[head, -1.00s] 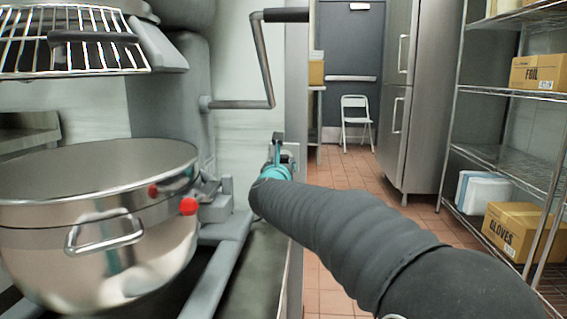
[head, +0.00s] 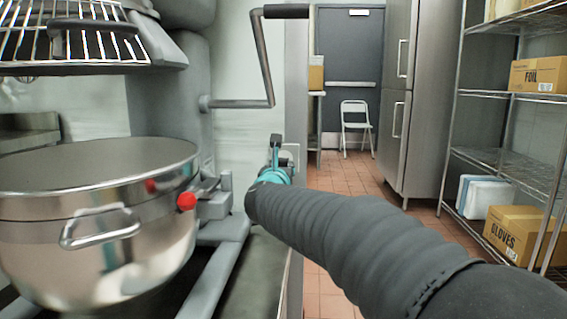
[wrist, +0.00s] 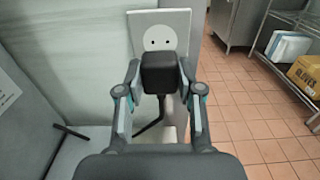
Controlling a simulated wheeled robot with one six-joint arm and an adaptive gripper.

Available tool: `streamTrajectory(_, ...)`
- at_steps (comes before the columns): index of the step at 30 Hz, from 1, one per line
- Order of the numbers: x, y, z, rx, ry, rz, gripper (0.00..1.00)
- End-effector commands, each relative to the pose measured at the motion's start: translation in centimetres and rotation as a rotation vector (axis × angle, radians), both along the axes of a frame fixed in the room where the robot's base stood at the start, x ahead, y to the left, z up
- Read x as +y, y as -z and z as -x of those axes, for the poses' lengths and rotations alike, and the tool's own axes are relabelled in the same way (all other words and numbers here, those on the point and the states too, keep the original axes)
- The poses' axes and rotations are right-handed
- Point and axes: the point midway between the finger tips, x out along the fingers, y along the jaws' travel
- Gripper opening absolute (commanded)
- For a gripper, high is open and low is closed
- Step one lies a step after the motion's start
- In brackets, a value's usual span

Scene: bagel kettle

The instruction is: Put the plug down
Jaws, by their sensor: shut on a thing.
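In the wrist view my gripper (wrist: 161,84) is shut on a black block-shaped plug (wrist: 160,68), with one finger on each side of it. A dark cord (wrist: 160,108) hangs below the plug. Behind the plug is a pale socket plate (wrist: 160,24) with two dark holes showing above it. The plug overlaps the lower part of the plate, and I cannot tell the gap between them. In the head view my gripper (head: 277,158) points away from me beside the wall, and the plug cannot be made out clearly there.
A large steel mixer bowl (head: 95,225) with a red knob (head: 187,201) stands at left. A bent crank handle (head: 262,62) rises above my gripper. Wire shelving (head: 500,160) with boxes stands at right. Tiled floor (head: 340,180) is open toward a white chair (head: 356,125).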

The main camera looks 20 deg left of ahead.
Motion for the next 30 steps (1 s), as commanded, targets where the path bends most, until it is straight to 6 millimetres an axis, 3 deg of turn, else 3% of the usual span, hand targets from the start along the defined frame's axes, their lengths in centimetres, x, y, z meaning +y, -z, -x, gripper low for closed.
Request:
streamTrajectory(11,0.0,-0.1,-0.2,-0.001,0.001,0.0,0.0)
streamTrajectory(22,0.7,-0.3,-2.8,0.0,0.0,0.0,0.0)
streamTrajectory(30,0.7,-0.1,-3.0,-0.001,0.0,-0.001,0.0)
